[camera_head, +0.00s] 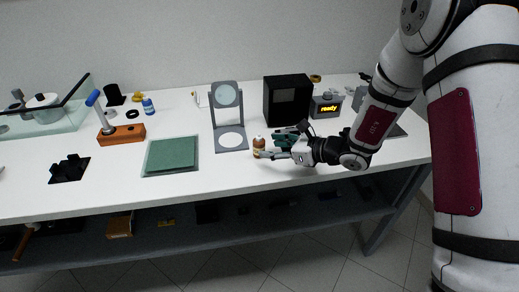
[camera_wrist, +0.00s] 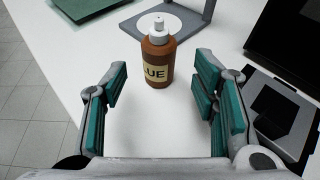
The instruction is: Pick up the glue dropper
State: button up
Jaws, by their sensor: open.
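The glue dropper (camera_wrist: 158,58) is a small brown bottle with a white cap and a cream label on which "LUE" is readable. It stands upright on the white table, and in the head view the bottle (camera_head: 259,147) is near the front edge. My gripper (camera_wrist: 158,90) is open with teal finger pads. The bottle is ahead of the fingers, roughly centred between them, and no contact shows. In the head view my gripper (camera_head: 275,147) reaches in from the right, low over the table, with its fingertips close to the bottle.
A grey stand with a round lens (camera_head: 229,143) is just behind the bottle. A black box (camera_head: 287,100) and a display reading "ready" (camera_head: 327,107) stand behind my gripper. A green mat (camera_head: 171,155) lies to the left. The table's front edge is close.

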aim_at(264, 146)
jog(key=shift+x, duration=2.8)
jog(key=shift+r, duration=0.1)
grip_shut()
